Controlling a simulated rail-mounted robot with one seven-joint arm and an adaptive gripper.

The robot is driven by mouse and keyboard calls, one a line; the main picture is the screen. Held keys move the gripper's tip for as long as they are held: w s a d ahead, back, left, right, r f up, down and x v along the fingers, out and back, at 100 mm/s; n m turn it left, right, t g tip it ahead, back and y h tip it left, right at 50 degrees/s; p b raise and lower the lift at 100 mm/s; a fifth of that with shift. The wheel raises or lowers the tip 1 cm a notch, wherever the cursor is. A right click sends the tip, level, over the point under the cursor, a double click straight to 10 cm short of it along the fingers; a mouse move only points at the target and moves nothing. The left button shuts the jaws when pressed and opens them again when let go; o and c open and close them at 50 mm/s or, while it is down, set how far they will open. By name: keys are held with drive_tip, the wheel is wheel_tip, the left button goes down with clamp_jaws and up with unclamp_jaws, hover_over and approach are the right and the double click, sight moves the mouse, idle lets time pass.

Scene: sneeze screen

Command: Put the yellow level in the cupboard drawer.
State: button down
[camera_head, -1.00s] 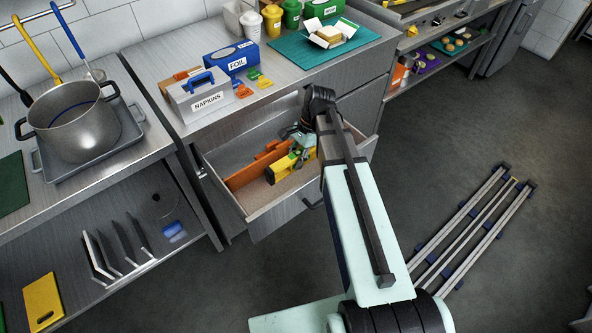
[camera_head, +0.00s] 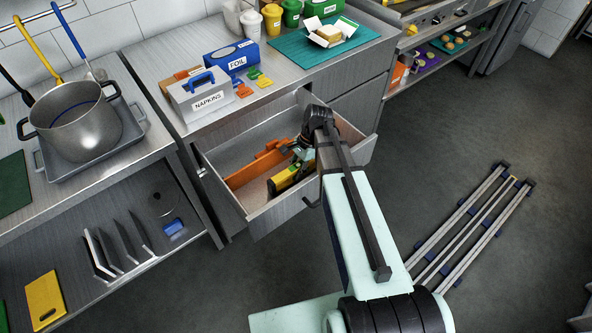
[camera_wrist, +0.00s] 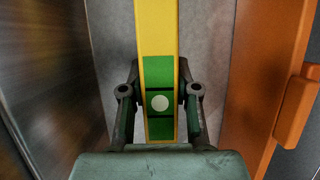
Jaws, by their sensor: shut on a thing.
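The yellow level (camera_head: 291,176) is inside the open cupboard drawer (camera_head: 270,222), in the front part, on the near side of an orange divider. In the wrist view the yellow level (camera_wrist: 159,40) runs lengthwise between my fingers, with a green section and a white dot. My gripper (camera_wrist: 160,102) is shut on it, one finger on each side. In the head view my wrist and arm hide part of the level and my gripper (camera_head: 301,160). I cannot tell whether the level touches the drawer floor.
An orange divider (camera_head: 255,166) also shows in the wrist view (camera_wrist: 262,90) right of the level. The drawer's metal wall is close on the left there.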

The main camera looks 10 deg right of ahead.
drive_tip(key=c, duration=0.8)
unclamp_jaws()
drive_tip(key=shift+f, duration=0.15)
drive_tip(key=shift+c, duration=0.2)
drive_tip(key=b+v, duration=0.2)
drive_tip(key=v, duration=1)
drive_tip(key=shift+r, duration=0.2)
